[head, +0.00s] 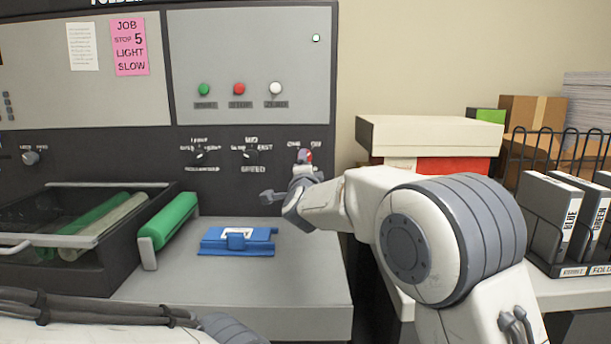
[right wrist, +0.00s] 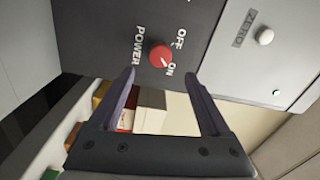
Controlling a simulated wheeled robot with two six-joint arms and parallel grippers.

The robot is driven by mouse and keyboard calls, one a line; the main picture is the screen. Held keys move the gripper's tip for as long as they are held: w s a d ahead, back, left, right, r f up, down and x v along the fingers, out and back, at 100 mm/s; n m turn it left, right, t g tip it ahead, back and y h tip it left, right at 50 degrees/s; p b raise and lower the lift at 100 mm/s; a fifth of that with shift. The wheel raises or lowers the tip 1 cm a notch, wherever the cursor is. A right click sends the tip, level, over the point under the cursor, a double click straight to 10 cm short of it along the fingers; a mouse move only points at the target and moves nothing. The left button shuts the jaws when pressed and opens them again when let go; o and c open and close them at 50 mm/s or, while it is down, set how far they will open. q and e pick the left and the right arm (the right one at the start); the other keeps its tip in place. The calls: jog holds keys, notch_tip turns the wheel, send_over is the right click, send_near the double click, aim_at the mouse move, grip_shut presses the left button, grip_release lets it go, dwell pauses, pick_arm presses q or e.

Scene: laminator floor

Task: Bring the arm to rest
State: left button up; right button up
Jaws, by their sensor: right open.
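My right arm (head: 420,230) reaches in from the right toward the machine's dark front panel. My right gripper (right wrist: 160,76) is open and empty in the right wrist view, with its two dark fingers spread. The red power knob (right wrist: 160,55) is just beyond the fingertips, between their lines and apart from both. Its white mark points toward ON. In the head view the gripper (head: 303,165) is small and partly covers the red knob (head: 306,155). My left gripper is out of view.
A blue fixture (head: 238,241) lies on the grey shelf below the panel, beside a green roller (head: 170,221). Green, red and white buttons (head: 239,89) are above. A boxed stack (head: 430,140) and a binder rack (head: 565,215) stand right.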

jog(key=shift+s, duration=0.7)
